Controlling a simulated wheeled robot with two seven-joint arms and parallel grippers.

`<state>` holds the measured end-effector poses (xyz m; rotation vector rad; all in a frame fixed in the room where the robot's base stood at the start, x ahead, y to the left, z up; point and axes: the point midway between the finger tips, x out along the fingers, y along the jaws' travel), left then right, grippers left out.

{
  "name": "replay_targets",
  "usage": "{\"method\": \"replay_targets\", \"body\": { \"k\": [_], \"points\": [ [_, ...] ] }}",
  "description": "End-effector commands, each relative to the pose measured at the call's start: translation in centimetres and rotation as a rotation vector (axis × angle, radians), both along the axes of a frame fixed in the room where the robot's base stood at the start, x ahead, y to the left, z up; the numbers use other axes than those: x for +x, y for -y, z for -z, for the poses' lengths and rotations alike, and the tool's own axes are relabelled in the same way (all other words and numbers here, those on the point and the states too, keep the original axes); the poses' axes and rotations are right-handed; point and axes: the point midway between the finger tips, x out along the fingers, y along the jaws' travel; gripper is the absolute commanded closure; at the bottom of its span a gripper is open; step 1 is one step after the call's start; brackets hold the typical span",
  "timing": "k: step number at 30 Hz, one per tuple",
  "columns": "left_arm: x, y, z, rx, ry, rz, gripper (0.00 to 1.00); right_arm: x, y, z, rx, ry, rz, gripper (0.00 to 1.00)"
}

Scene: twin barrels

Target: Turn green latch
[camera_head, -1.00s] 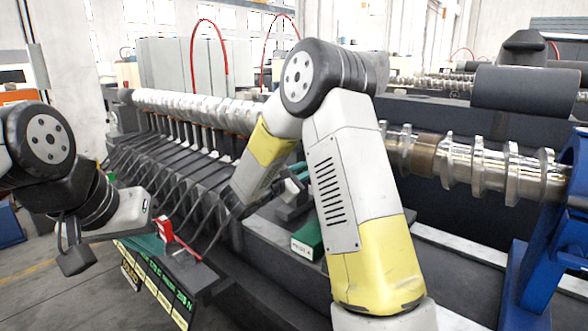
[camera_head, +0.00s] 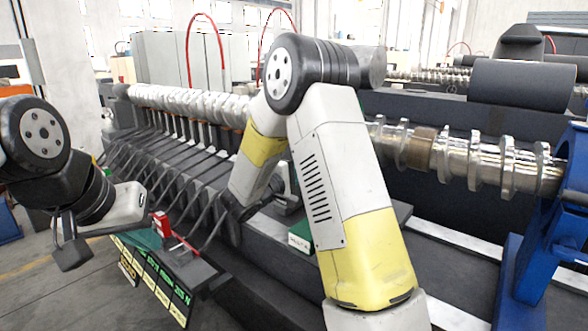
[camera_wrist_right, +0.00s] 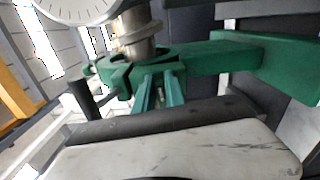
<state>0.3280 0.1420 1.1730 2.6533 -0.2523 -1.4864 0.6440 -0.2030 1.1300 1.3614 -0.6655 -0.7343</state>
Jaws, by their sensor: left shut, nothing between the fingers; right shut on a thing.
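The green latch (camera_wrist_right: 205,60) fills the middle and right of the right wrist view. Its arm comes from a thick green end at right, and its left end clasps a metal post (camera_wrist_right: 138,42). My right gripper (camera_wrist_right: 160,93) is at the latch's near side and shut on it; the contact is hard to make out. In the head view the right gripper is hard to see, down among the dark frame parts below my forearm. My left gripper (camera_head: 122,230) is shut and empty at the left, clear of the latch and beside a red lever.
The red lever (camera_head: 163,226) stands by a green readout panel (camera_head: 168,282). A labelled green block (camera_head: 302,238) is partly behind my right arm. A long shaft (camera_head: 475,162) and a blue stand (camera_head: 545,240) are at right. A dial (camera_wrist_right: 78,8) is above the latch.

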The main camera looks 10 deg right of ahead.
Motion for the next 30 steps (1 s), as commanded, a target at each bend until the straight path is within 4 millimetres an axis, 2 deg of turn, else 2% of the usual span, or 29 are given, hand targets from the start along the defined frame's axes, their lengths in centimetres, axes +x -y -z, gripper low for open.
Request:
{"method": "replay_targets", "body": {
  "k": [9,24,25,27,30],
  "points": [
    [0.0,0.0,0.0,0.0,0.0,0.0,1.0,-0.02,-0.14,0.41,0.064,0.075,-0.004,1.0],
    [0.0,0.0,0.0,0.0,0.0,0.0,1.0,-0.01,-0.15,0.46,0.073,0.086,-0.004,1.0],
    [0.0,0.0,0.0,0.0,0.0,0.0,1.0,-0.01,-0.15,0.46,0.073,0.086,-0.004,0.8],
    [0.0,0.0,0.0,0.0,0.0,0.0,1.0,-0.01,-0.13,0.43,0.073,0.087,-0.003,0.66],
    [0.0,0.0,0.0,0.0,0.0,0.0,1.0,-0.01,-0.1,0.39,0.072,0.087,-0.002,0.64]
  ]
}}
